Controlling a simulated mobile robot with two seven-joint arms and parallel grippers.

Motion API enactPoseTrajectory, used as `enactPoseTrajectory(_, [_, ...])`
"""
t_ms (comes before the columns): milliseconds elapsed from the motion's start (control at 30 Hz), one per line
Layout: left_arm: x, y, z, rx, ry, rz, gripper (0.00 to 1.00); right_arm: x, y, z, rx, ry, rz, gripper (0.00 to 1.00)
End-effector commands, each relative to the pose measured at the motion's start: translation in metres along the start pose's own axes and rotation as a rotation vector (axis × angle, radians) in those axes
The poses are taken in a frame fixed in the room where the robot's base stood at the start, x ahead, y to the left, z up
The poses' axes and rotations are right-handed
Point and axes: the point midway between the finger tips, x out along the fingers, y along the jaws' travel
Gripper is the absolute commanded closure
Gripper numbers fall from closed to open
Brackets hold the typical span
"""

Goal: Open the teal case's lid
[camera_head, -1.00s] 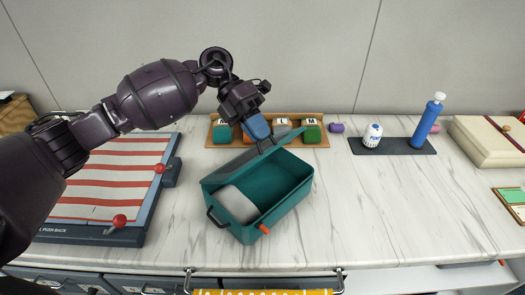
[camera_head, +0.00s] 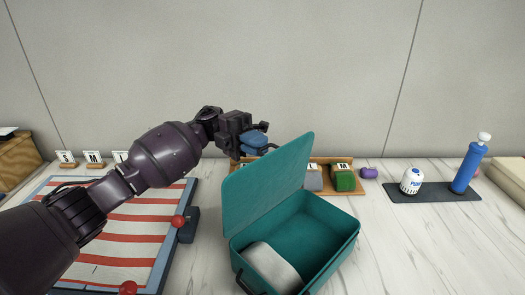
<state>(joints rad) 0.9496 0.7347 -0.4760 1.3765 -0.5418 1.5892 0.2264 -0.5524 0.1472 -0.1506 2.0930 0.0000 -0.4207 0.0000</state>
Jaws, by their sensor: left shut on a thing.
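The teal case (camera_head: 318,215) stands on the marble counter at the lower centre. Its lid (camera_head: 268,188) is raised, tilted steeply at the case's left side, and the inside shows from above. A pale grey-white rounded thing (camera_head: 270,268) lies inside at the left. My right gripper is not in view.
A wooden tray with rolled cloths (camera_head: 343,178) stands behind the case. A purple roll (camera_head: 369,173), a white canister (camera_head: 411,181) and a blue bottle (camera_head: 469,165) are to the right. A red-striped board (camera_head: 125,240) with red knobs lies left. The counter right of the case is clear.

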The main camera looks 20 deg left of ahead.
Motion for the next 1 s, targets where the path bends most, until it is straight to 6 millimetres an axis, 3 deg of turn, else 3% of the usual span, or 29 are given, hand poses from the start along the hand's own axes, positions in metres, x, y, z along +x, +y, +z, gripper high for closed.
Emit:
enactPoseTrajectory(33, [-0.007,0.010,0.002,-0.008,-0.002,-0.047,1.00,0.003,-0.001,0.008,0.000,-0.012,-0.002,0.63])
enactPoseTrajectory(400, [-0.037,0.016,0.001,-0.004,-0.001,-0.256,1.00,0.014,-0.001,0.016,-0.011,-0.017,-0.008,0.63])
enactPoseTrajectory(1000, [-0.045,0.015,0.000,0.000,0.000,-0.314,1.00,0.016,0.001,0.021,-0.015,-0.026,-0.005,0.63])
